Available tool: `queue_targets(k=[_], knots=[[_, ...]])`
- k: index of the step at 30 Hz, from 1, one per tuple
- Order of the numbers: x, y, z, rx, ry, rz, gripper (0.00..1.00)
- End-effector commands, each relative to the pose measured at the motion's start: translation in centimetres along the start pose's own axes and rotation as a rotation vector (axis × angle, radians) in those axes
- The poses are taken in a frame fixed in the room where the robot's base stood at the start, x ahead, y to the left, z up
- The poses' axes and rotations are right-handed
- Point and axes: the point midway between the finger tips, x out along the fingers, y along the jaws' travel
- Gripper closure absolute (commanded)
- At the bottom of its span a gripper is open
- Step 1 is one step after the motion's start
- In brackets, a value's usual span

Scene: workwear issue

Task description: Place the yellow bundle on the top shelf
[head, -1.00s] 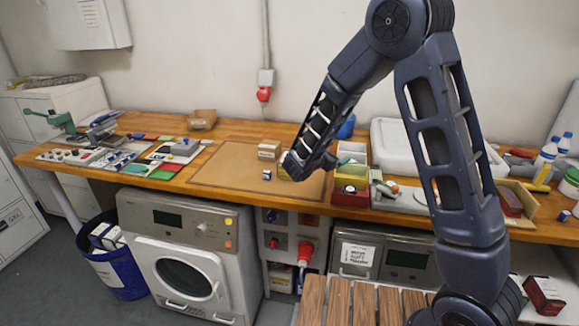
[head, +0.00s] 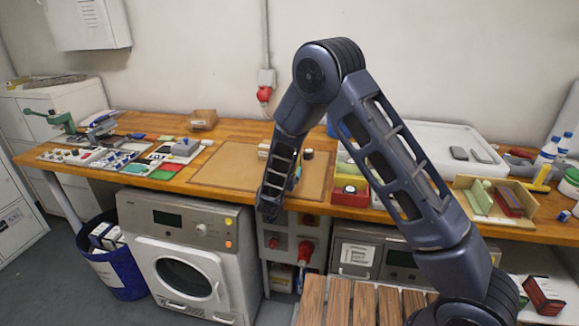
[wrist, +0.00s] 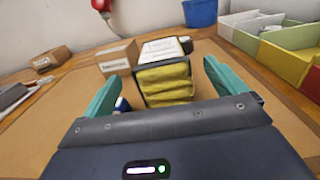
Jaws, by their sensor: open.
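The yellow bundle (wrist: 167,86), ribbed and folded with a dark edge around it, sits on the brown mat (wrist: 60,120) in the wrist view. My gripper (wrist: 160,78) is open, its teal fingers spread on either side of the bundle, with nothing clearly held. In the head view my arm's end hangs over the front of the bench and hides most of the gripper and the bundle. I cannot make out a top shelf in either view.
A cardboard box (wrist: 118,57) and a white-labelled box (wrist: 160,49) stand just behind the bundle. A blue and white item lies by the left finger. Coloured bins (wrist: 285,58) stand to the right. The mat's left part (head: 215,165) is clear.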

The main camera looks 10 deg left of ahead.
Motion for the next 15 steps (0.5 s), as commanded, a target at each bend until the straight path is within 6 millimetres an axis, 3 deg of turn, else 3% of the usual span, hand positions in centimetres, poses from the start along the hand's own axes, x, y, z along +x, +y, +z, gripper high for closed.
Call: queue_targets(k=[8,15], knots=[[2.1,0.0,0.0,0.0,0.0,0.0,0.04],[5.1,-0.1,0.0,0.0,0.0,-0.001,0.04]])
